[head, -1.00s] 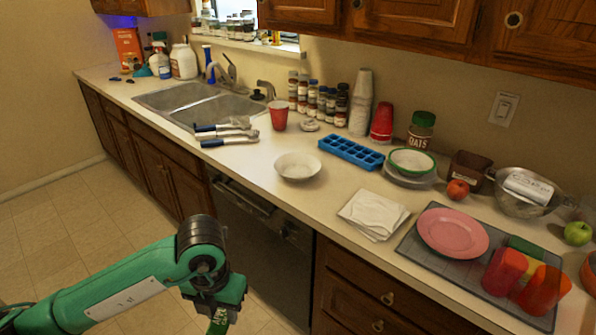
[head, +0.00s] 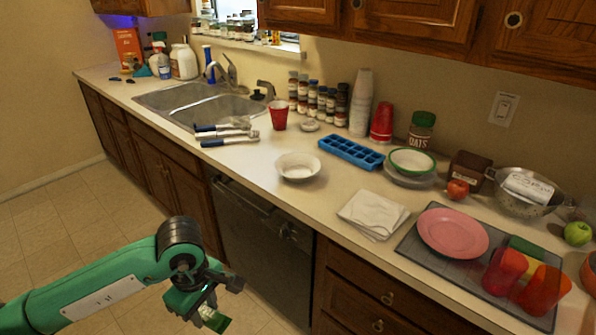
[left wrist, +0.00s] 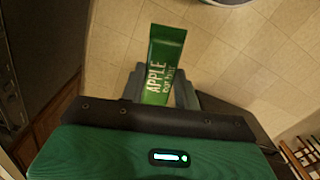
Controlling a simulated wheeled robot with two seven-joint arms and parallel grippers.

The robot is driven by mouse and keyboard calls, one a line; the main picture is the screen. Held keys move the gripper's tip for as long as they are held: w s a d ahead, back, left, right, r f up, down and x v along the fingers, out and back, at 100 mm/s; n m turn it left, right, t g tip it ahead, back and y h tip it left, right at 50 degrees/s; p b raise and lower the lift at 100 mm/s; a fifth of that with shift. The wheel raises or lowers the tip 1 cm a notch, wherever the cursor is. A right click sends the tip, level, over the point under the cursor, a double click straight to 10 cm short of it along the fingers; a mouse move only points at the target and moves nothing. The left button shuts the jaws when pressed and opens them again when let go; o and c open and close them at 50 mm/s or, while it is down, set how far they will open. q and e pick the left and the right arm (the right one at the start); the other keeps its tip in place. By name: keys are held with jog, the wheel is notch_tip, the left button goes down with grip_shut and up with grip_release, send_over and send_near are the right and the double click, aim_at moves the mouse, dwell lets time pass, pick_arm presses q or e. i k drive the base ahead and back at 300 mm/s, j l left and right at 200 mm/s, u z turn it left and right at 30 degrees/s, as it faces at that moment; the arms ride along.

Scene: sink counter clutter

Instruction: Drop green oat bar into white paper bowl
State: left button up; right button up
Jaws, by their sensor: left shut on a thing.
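The green oat bar (head: 215,320) is held in my left gripper (head: 206,304), in front of the counter and below its top. In the left wrist view the green wrapper (left wrist: 164,62), with "APPLE" lettering, sticks out from between the fingers (left wrist: 160,88). The white paper bowl (head: 298,167) stands upright on the counter near its front edge. It looks empty. The gripper is apart from the bowl, to its lower left in the head view. My right gripper is not in view.
White napkins (head: 373,214) lie right of the bowl, and a blue ice tray (head: 351,152) lies behind it. The counter's front edge and dishwasher (head: 262,250) are near my left arm.

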aim_at(297, 173)
jog(key=i+j+z, duration=0.1)
jog(key=z, duration=0.3)
jog(key=j+z, duration=0.4)
jog(key=i+j+z, duration=0.1)
jog(key=z, duration=0.3)
jog(key=j+z, duration=0.4)
